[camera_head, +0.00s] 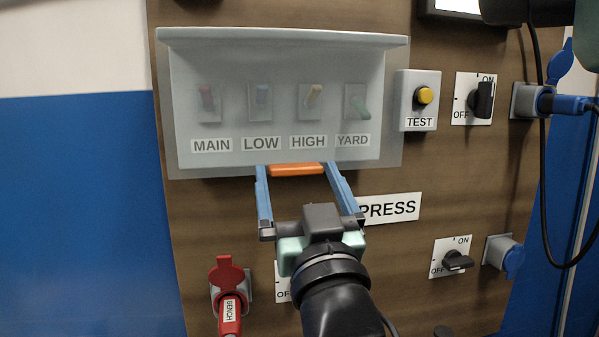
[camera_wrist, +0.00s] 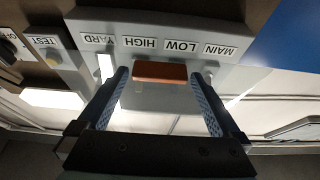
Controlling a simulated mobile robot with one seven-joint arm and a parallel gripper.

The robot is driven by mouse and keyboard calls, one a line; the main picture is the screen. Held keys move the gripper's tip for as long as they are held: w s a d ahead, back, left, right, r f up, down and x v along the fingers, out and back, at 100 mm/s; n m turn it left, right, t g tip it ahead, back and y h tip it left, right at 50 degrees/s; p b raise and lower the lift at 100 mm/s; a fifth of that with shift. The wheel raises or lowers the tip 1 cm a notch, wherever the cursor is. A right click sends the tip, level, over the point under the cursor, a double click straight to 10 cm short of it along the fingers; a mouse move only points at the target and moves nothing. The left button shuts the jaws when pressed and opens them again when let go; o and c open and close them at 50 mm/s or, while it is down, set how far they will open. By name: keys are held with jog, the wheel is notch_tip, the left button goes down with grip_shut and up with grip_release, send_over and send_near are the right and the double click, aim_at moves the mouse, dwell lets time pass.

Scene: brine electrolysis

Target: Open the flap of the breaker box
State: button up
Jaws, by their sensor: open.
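The breaker box (camera_head: 180,110) is on the brown panel, its clear flap (camera_head: 230,65) down over several switches labelled MAIN, LOW, HIGH and YARD. An orange handle (camera_head: 297,169) sits at the flap's lower edge. My gripper (camera_head: 296,172) is open, with its blue fingers on the left and right of the handle. In the wrist view the orange handle (camera_wrist: 160,72) lies between the fingertips of my gripper (camera_wrist: 164,80), with a gap showing on both sides. The labels appear upside down there.
A yellow TEST button (camera_head: 424,96) and an ON/OFF switch (camera_head: 483,99) are right of the box. A PRESS label (camera_head: 392,208) is below. A red BENCH plug (camera_head: 229,312) is at lower left. A black cable (camera_head: 545,190) hangs at right.

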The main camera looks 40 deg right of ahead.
grip_shut()
dwell(0.5)
jog(key=shift+s, duration=0.1)
